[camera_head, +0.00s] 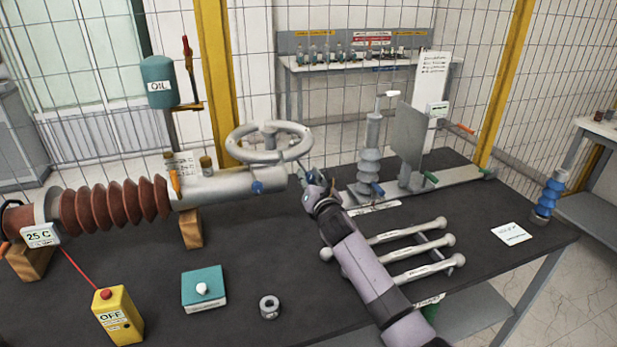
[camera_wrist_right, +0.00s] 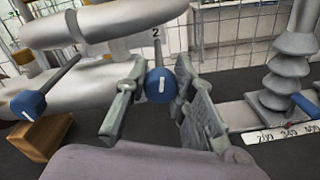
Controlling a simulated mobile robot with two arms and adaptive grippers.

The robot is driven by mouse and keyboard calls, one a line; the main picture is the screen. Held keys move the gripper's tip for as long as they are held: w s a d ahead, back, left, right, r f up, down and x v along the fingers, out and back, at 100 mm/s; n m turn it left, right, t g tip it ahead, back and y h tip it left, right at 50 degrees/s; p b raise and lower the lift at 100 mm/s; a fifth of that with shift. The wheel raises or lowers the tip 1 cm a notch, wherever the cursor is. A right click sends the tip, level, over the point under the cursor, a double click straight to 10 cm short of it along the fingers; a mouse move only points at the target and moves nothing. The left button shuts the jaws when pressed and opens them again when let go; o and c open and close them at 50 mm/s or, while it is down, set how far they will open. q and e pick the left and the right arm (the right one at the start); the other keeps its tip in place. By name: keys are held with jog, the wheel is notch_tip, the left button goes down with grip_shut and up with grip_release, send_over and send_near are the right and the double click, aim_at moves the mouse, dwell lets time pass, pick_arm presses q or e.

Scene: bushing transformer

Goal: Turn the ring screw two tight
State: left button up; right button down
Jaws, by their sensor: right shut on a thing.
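The grey ring (camera_head: 270,143) sits at the right end of the bushing's metal tube (camera_head: 225,188). In the right wrist view the ring (camera_wrist_right: 105,22) spans the upper left. Ring screw two has a blue round head (camera_wrist_right: 160,86) with a white line mark and a thin shaft rising to the digit 2. My right gripper (camera_wrist_right: 158,98) is shut on this head, one finger on each side. In the head view my right gripper (camera_head: 306,182) is just right of the tube end and hides the head. Another blue-headed screw (camera_head: 257,187) also shows in the wrist view (camera_wrist_right: 28,104). My left gripper is not in view.
On the dark table (camera_head: 240,250), the grey insulator post (camera_head: 370,155) stands right of my gripper. Grey rods (camera_head: 415,252) lie beside my forearm. A yellow OFF box (camera_head: 118,316), a teal button box (camera_head: 204,290) and a small metal ring (camera_head: 269,307) stand in front.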

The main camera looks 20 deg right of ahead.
jog(key=m, duration=0.4)
jog(key=shift+m+p, duration=0.3)
jog(key=m, duration=0.3)
jog(key=shift+m, duration=0.3)
jog(key=m, duration=0.3)
jog(key=shift+p, duration=0.3)
jog(key=m, duration=0.4)
jog(key=shift+f+y, duration=0.1)
jog(key=shift+y, duration=0.2)
jog(key=m, duration=0.3)
jog(key=shift+m, duration=0.3)
jog(key=m, duration=0.7)
jog(key=shift+f+m+y, duration=0.1)
jog(key=shift+m+y, duration=0.2)
jog(key=shift+m, duration=1.6)
